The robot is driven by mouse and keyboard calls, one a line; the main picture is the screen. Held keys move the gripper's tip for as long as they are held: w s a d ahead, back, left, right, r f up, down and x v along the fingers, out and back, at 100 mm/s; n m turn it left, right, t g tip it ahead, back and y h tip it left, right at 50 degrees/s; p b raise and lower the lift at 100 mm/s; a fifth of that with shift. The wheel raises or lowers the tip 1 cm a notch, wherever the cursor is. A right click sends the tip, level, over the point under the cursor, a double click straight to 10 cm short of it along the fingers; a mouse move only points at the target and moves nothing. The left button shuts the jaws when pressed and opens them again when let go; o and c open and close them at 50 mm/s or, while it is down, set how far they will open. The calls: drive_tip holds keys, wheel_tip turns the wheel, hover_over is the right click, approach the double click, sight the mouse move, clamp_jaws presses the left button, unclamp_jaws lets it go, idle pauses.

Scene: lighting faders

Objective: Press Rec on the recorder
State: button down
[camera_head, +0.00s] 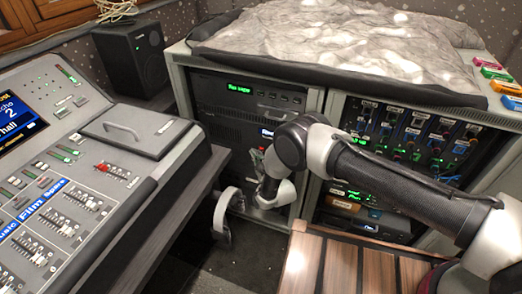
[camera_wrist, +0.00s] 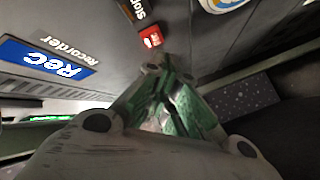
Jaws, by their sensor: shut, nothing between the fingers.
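The recorder shows in the wrist view as a dark panel, with a blue and white label (camera_wrist: 45,58) reading "Rec" and "Recorder" upside down. A small red button (camera_wrist: 151,36) with pale lettering sits on this panel, beside a dark button marked "Stop" (camera_wrist: 137,9). My gripper (camera_wrist: 168,74) is shut and empty, its green-sided fingers pointing toward the panel just below the red button in the picture. I cannot tell the exact gap. In the head view the recorder label (camera_head: 267,132) shows in the left rack, and my arm hides much of the panel and the fingers.
A mixing console (camera_head: 75,190) with faders fills the left, beside a black speaker (camera_head: 132,58). A second rack (camera_head: 405,130) with knobs and lights stands right of the recorder rack. A wooden slatted surface (camera_head: 345,265) lies below my arm. Dark floor shows between console and racks.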

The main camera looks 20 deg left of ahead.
drive_tip(key=s, duration=0.5)
drive_tip(key=shift+a, duration=0.2)
idle(0.9)
